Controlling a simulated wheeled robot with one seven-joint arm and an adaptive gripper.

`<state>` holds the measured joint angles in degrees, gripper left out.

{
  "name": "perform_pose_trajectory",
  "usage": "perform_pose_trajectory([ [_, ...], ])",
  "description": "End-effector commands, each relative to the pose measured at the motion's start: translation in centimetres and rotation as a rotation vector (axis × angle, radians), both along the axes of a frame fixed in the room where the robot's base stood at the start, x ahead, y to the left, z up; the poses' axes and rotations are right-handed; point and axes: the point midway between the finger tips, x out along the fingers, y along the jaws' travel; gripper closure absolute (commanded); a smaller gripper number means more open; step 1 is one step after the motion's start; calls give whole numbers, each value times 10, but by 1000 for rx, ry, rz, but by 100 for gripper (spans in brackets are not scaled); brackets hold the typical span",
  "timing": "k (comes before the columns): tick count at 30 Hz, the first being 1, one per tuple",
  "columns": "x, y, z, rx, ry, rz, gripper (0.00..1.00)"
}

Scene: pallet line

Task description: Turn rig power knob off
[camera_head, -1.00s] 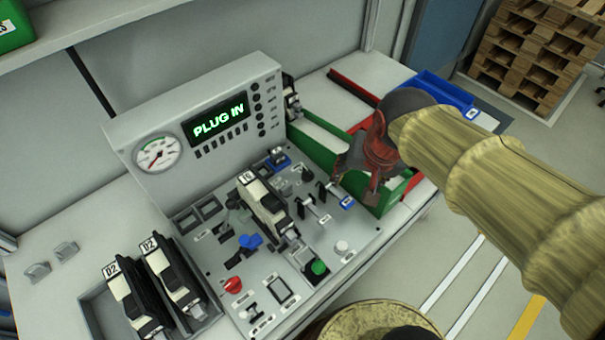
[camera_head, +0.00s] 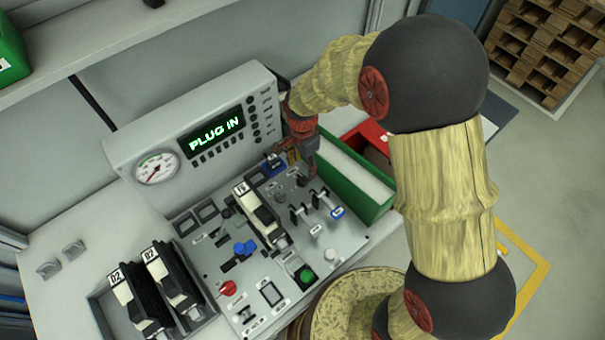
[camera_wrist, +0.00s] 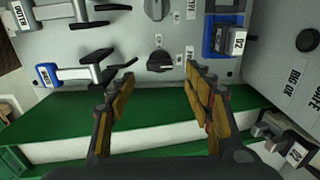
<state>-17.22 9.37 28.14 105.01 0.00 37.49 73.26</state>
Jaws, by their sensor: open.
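The panel (camera_head: 190,265) is a sloped grey board with knobs, switches and a screen reading "PLUG IN". In the wrist view, a black knob (camera_wrist: 159,61) with small labels beside it lies just beyond and between my open fingertips, apart from them. A second, grey knob (camera_wrist: 157,8) is at the top edge of that view and also shows in the head view (camera_head: 279,196). A red knob (camera_head: 228,288) is at the panel's front left. I cannot read which one is rig power. My gripper (camera_head: 298,160) is open and empty (camera_wrist: 160,76) over the panel's right back, partly hiding that area.
Lever switches (camera_wrist: 98,66) stand left of the black knob in the wrist view. A blue-framed D2 module (camera_wrist: 226,38) is to its right. A green bin (camera_head: 365,200) borders the panel's right side. A white-and-black module (camera_head: 258,212) stands mid-panel; two more (camera_head: 135,300) (camera_head: 168,275) sit at left.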

Motion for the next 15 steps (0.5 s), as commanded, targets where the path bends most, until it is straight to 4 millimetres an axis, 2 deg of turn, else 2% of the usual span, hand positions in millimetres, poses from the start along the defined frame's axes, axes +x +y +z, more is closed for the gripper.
perform_pose_trajectory([
  [3,-1,-1,-22,-1,3,0,48],
  [9,-1,-1,-48,0,2,1,48],
  [15,0,0,-59,0,0,1,48],
])
